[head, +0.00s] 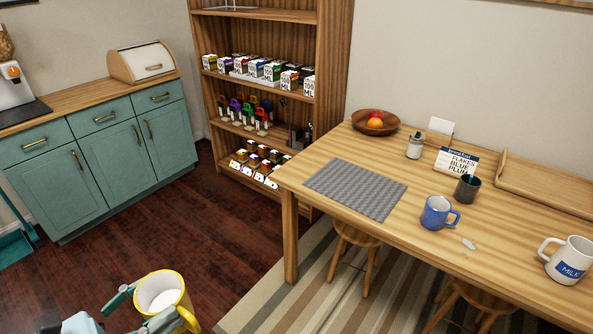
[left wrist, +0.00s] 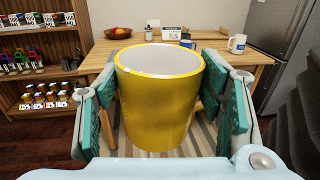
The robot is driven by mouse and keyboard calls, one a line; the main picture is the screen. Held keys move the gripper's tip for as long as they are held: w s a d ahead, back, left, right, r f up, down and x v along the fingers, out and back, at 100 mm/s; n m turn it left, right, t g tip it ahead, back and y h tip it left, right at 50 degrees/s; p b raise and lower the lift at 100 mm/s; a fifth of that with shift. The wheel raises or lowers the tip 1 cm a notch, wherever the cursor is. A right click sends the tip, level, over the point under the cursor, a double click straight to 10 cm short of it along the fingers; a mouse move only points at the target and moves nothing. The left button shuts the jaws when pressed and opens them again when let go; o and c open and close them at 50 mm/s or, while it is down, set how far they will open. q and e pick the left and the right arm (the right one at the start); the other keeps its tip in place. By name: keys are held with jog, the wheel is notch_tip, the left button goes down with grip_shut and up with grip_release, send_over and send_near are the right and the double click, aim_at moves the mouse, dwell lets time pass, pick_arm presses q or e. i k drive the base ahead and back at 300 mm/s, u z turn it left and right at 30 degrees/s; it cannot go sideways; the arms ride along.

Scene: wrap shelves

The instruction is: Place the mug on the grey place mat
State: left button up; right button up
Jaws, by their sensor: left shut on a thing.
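A yellow mug (head: 165,296) with a white inside is upright in my left gripper (head: 150,310), low at the front left of the head view, over the floor and apart from the table. In the left wrist view the mug (left wrist: 158,105) fills the space between the teal finger pads of my left gripper (left wrist: 160,110), which is shut on it. The grey place mat (head: 356,189) lies bare on the near left part of the wooden table. The mug hides the mat in the left wrist view. My right gripper is not in view.
On the table (head: 320,156) are a blue mug (head: 436,212), a dark cup (head: 467,188), a white milk jug (head: 569,260), a fruit bowl (head: 375,123), a small jar (head: 415,145) and a wooden tray (head: 545,182). Stools (head: 358,245) stand under its front edge.

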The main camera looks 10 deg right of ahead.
aim_at(339, 188)
jog(key=z, duration=0.6)
jog(key=i, duration=1.15)
jog(key=z, duration=0.8)
